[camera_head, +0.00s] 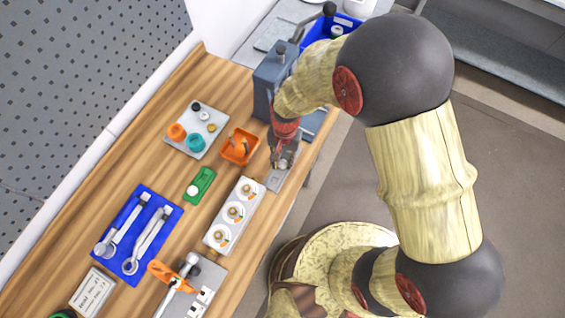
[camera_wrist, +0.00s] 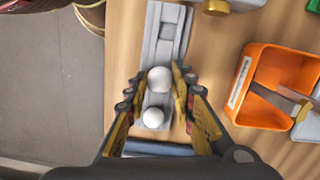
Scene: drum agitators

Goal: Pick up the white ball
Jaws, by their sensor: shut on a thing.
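Two white balls show in the wrist view. The larger-looking white ball (camera_wrist: 159,79) is between my fingertips, and my gripper (camera_wrist: 160,83) is shut on it. The other white ball (camera_wrist: 153,117) is just below it in the picture, between the fingers' lengths, over a grey slotted plate (camera_wrist: 168,30). I cannot tell whether the two balls touch. In the head view my gripper (camera_head: 280,160) is low over the grey plate (camera_head: 277,181) at the table's right edge; the fingers mostly hide the balls there. A further white ball (camera_head: 192,190) sits on a green block (camera_head: 203,183).
A blue-grey machine (camera_head: 268,78) stands close behind my gripper. A blue tray with wrenches (camera_head: 137,231) lies farther left. Bare wood (camera_head: 160,178) lies between them.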

